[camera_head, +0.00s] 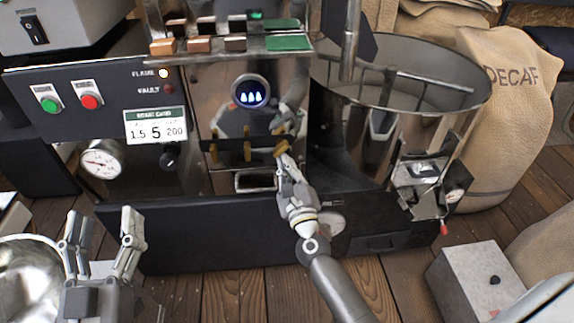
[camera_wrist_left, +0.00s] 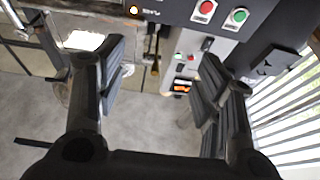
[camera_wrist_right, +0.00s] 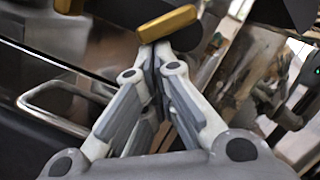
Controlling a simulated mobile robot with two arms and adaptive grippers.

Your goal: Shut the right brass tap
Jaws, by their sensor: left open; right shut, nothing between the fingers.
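The right brass tap (camera_head: 281,148) is on the front of the steel machine. Its handle lies slanted, close to level, while the middle tap (camera_head: 247,150) and the left tap (camera_head: 213,152) stand upright. My right gripper (camera_head: 284,161) is shut and empty, its fingertips just below the right tap's handle. In the right wrist view the brass handle (camera_wrist_right: 167,23) lies across the picture right at the closed fingertips (camera_wrist_right: 152,52); I cannot tell whether they touch it. My left gripper (camera_head: 103,215) is open and empty at the lower left, away from the taps.
A large round steel pan (camera_head: 400,85) stands to the right. A metal bowl (camera_head: 28,275) is at the lower left and a grey box (camera_head: 470,285) at the lower right.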

